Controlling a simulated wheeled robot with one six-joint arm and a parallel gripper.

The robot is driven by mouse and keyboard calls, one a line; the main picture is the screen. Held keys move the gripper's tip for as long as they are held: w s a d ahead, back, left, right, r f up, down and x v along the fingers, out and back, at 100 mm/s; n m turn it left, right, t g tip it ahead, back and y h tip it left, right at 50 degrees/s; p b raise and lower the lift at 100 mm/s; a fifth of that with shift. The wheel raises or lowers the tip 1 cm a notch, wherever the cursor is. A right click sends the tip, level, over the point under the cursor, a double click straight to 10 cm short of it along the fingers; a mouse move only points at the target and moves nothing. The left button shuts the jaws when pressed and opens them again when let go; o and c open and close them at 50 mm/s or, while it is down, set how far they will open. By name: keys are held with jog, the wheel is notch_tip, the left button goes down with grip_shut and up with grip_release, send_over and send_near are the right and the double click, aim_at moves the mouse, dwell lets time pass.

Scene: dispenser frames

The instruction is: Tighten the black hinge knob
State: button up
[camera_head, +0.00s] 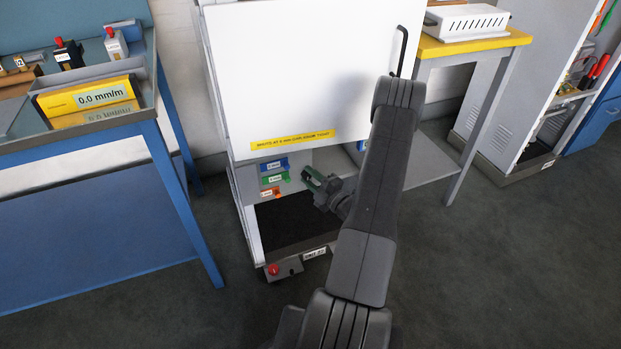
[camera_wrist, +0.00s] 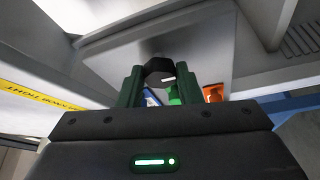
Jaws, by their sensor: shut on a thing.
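The black hinge knob (camera_wrist: 159,71) shows in the wrist view as a dark, faceted knob with a small white mark on it. My gripper (camera_wrist: 160,84) is shut on it, with a green finger on each side. In the head view my gripper (camera_head: 318,184) is under the lower edge of the white panel (camera_head: 300,75), in front of the dispenser frame. The knob cannot be made out in the head view. A yellow label strip (camera_head: 295,139) runs along the panel's bottom edge and has text about the knob being tight.
Blue, green and orange tags (camera_head: 271,180) sit left of my gripper. A red button box (camera_head: 283,268) is at the frame's foot. A blue bench (camera_head: 90,150) stands left, a yellow-edged table (camera_head: 475,42) right. A black handle (camera_head: 402,50) is on the panel. Floor is clear at right.

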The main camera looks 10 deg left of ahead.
jog(key=o, duration=1)
jog(key=shift+c, duration=0.2)
jog(key=shift+d, duration=0.15)
jog(key=v, duration=1.3)
jog(key=shift+s+d+p, duration=0.25)
jog(key=shift+p, duration=0.15)
jog(key=shift+a, duration=0.1)
jog(key=x, duration=1.3)
jog(key=shift+w+a+b, duration=0.3)
jog(key=shift+b, duration=0.1)
